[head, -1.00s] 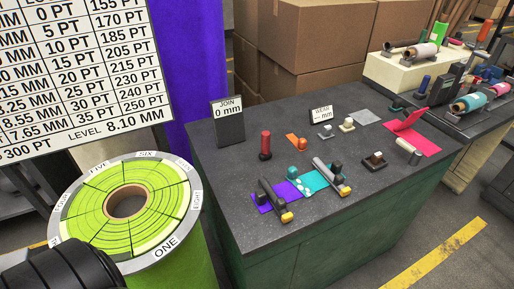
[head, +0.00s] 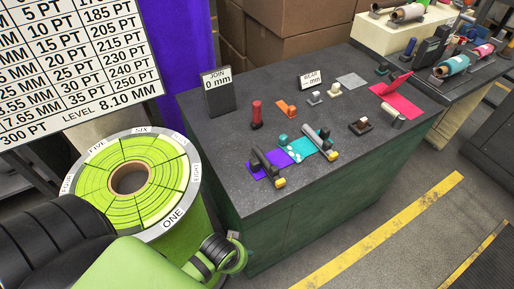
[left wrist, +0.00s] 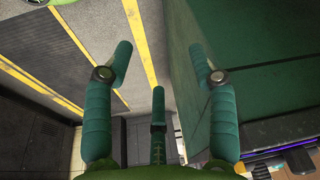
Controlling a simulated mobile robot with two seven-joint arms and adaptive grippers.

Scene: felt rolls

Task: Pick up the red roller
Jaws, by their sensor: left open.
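The red roller (head: 257,114) stands upright on the dark table top (head: 222,158), left of the middle, between the JOIN sign and an orange piece. Nothing touches it. My left arm comes in from the lower left of the head view, and its green wrist end is low beside the table's front left corner, below the table top and well apart from the roller. In the left wrist view my left gripper (left wrist: 161,62) is open and empty, with green padded fingers spread beside the green cabinet side (left wrist: 250,55). The roller is not in that view. My right gripper is not in view.
A large green felt roll (head: 160,180) stands left of the table. Boxes (head: 285,38) are stacked behind.

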